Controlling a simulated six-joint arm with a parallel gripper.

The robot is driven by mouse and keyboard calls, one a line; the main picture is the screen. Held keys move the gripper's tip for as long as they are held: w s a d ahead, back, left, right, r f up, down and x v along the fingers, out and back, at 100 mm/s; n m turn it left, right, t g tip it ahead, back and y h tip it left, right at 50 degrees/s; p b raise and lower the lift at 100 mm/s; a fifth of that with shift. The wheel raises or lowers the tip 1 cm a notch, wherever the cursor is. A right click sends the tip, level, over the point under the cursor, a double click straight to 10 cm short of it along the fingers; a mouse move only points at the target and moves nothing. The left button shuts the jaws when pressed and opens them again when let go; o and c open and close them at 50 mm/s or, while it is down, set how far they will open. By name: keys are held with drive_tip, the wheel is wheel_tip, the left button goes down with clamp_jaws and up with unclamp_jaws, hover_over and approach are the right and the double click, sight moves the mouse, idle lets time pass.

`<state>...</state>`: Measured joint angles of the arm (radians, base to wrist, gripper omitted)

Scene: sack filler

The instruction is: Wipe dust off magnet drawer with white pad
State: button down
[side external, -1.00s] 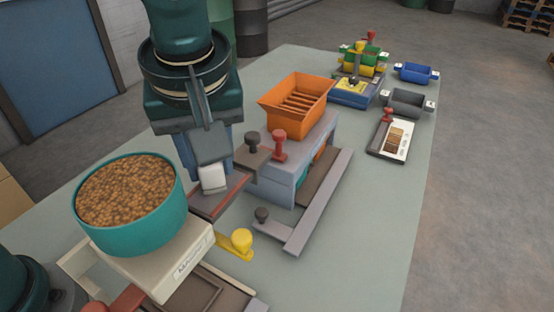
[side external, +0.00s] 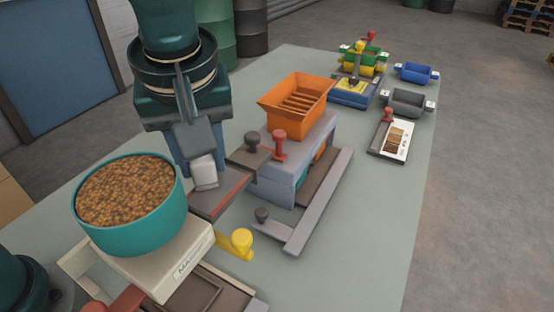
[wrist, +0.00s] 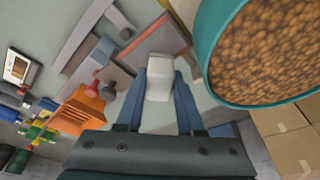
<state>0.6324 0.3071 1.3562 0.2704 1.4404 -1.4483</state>
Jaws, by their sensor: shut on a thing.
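The white pad (side external: 204,173) is held between the fingers of my gripper (side external: 203,163), which is shut on it. In the wrist view the pad (wrist: 160,80) sits between the two blue fingers. The magnet drawer (side external: 226,190) appears to be the flat grey tray with a reddish-brown strip, beside the grey-blue housing (side external: 283,185). The pad is at the drawer's left end; I cannot tell whether it touches. The drawer also shows just beyond the pad in the wrist view (wrist: 150,45). Dust on it is too fine to make out.
A teal bowl of brown pellets (side external: 130,200) on a pale scale (side external: 165,265) stands close left of my gripper. An orange hopper (side external: 296,105) tops the housing.

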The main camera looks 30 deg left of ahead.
drive_tip(key=shift+a, duration=0.5)
drive_tip(key=shift+r, duration=4.1)
